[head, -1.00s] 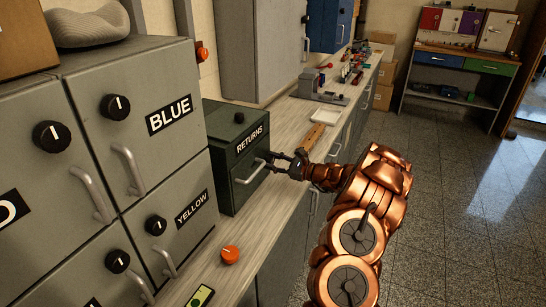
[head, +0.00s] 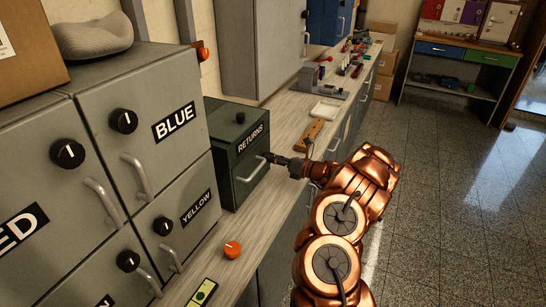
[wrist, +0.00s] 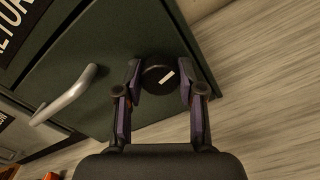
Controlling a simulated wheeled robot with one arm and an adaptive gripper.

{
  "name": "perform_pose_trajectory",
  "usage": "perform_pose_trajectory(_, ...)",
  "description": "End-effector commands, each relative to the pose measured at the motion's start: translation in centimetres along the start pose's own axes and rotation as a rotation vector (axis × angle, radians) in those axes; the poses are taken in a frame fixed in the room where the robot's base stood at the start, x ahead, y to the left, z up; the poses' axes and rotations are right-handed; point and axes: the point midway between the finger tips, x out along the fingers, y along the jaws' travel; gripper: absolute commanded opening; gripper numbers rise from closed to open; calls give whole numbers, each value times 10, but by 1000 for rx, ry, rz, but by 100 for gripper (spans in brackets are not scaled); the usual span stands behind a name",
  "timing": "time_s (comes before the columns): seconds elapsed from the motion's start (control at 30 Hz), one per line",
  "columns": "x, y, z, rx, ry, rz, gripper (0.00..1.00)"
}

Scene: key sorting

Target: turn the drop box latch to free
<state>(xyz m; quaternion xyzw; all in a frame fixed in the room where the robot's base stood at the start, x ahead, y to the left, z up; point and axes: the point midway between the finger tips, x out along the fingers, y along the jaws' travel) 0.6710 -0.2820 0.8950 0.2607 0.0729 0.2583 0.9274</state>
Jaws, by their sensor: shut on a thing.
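The dark green RETURNS drop box (head: 240,150) stands on the counter in the head view, with its door handle (head: 250,170) on the front. In the wrist view, the latch is a round black knob (wrist: 158,78) with a short white mark, tilted in the picture. It sits on the green front face (wrist: 110,55), to the right of the silver handle (wrist: 65,97). My gripper (wrist: 159,65) is shut on the knob, with one finger on each side. In the head view my gripper (head: 268,158) is at the box front and hides the knob.
Grey lockers marked BLUE (head: 145,105) and YELLOW (head: 178,225) stand left of the box. An orange knob (head: 232,249) is on the counter in front. A wooden block (head: 313,136) and a white tray (head: 325,111) lie beyond the box. The floor at right is clear.

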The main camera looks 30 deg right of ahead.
Motion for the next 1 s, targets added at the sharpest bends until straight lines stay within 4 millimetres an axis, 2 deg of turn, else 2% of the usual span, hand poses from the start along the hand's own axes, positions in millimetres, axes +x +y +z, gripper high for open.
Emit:
perform_pose_trajectory(0.4,0,0,3,212,-4,-1,4)
perform_pose_trajectory(1.0,0,0,3,251,-6,-1,4)
